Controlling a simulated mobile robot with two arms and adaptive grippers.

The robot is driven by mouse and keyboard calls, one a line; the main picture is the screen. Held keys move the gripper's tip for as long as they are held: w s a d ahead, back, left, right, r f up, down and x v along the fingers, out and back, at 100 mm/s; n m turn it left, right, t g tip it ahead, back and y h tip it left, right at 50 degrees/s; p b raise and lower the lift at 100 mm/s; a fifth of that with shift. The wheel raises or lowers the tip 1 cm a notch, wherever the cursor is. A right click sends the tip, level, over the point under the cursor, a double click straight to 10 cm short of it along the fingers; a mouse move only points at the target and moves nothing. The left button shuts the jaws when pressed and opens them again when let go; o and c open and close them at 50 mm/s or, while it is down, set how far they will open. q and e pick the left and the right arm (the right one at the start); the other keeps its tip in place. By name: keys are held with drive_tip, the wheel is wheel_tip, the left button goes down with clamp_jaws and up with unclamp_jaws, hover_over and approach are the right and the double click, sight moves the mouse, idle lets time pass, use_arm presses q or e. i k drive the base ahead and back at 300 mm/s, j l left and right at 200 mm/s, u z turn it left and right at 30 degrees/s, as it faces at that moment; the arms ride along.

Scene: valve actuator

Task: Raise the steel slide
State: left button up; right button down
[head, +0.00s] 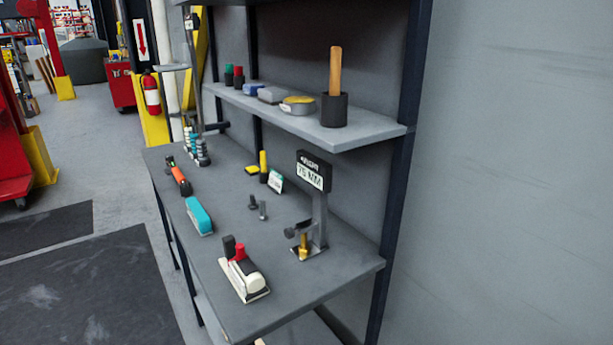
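A small upright stand (321,215) is on the workbench near its right end. It carries a black sign (313,172) with a white label that seems to read "75 MM". A dark grey piece (298,230) juts left from the stand's post, low down, and may be the steel slide; it is too small to be sure. A yellow-brass upright piece (303,246) stands just below it on the stand's base. Neither of my grippers shows in the head view.
The grey workbench (215,265) holds a white-and-black device with a red knob (244,277), a teal tool (198,216), an orange-and-black tool (180,180) and dark bolts (262,210). A shelf (350,136) overhangs the back, with a cup (335,110) holding a wooden handle.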

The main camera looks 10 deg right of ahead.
sight(309, 224)
drive_tip(key=i+j+z, duration=0.1)
drive_tip(key=j+z, duration=0.7)
drive_tip(key=i, duration=0.05)
